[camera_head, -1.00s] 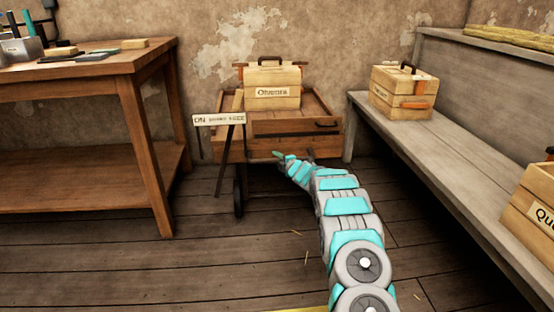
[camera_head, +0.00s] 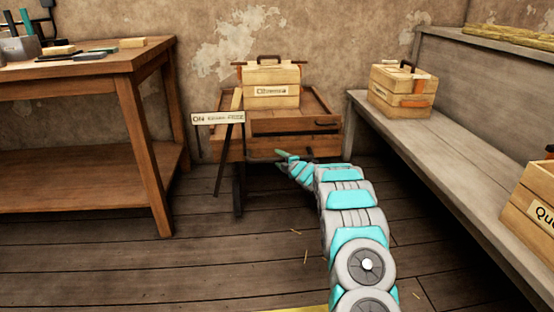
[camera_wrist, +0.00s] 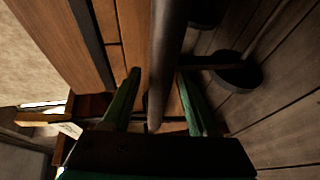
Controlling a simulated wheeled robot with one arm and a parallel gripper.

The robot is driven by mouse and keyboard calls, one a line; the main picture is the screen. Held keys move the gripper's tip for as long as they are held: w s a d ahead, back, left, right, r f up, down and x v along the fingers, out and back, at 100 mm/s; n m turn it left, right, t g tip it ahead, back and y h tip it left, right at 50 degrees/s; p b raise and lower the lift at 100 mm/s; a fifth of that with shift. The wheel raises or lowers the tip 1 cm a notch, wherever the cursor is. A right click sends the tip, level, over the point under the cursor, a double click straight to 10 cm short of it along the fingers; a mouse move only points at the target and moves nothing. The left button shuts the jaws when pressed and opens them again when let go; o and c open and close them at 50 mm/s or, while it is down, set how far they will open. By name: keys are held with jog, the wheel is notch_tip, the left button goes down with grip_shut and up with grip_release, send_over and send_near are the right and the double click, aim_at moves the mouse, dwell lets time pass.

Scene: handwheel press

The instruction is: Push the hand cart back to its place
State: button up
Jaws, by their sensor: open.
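The hand cart (camera_head: 296,126) is a wooden box-like cart with a dark wheel, standing close to the back wall between the workbench and the long bench. A wooden toolbox (camera_head: 271,90) with a label rests on it. My gripper (camera_head: 287,157) is at the cart's near side, low in front of its boards. In the wrist view my gripper (camera_wrist: 158,82) is open, with one green finger on each side of a grey round bar (camera_wrist: 164,60). I cannot tell whether the fingers touch the bar. Wooden boards and a dark round part show beyond it.
A sign (camera_head: 218,118) on a dark post stands at the cart's left front. A wooden workbench (camera_head: 150,140) is at left. A grey bench (camera_head: 440,150) with a toolbox (camera_head: 402,92) runs along the right. Plank floor (camera_head: 220,260) in front is clear.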

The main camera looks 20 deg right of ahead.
jog(key=shift+v, duration=2.4)
jog(key=shift+r, duration=0.1)
jog(key=shift+r, duration=0.25)
jog(key=s+a+r+m+g+h+p, duration=0.25)
jog(key=s+r+m+g+h, duration=0.35)
jog(key=s+r+m, duration=0.7)
jog(key=s+a+m+g+y+p, duration=0.1)
jog(key=s+a+g, duration=0.3)
jog(key=s, duration=1.4)
jog(key=s+a+m+g+y+p, duration=0.1)
jog(key=s+a+m+g, duration=0.1)
jog(key=s+a, duration=1)
jog(key=s+a+m+g+y+p, duration=0.1)
jog(key=s+a+g, duration=0.4)
jog(key=s, duration=1.9)
jog(key=a+m+y, duration=0.1)
jog(key=a, duration=0.1)
jog(key=shift+a+r+g, duration=0.3)
jog(key=shift+a+r, duration=0.1)
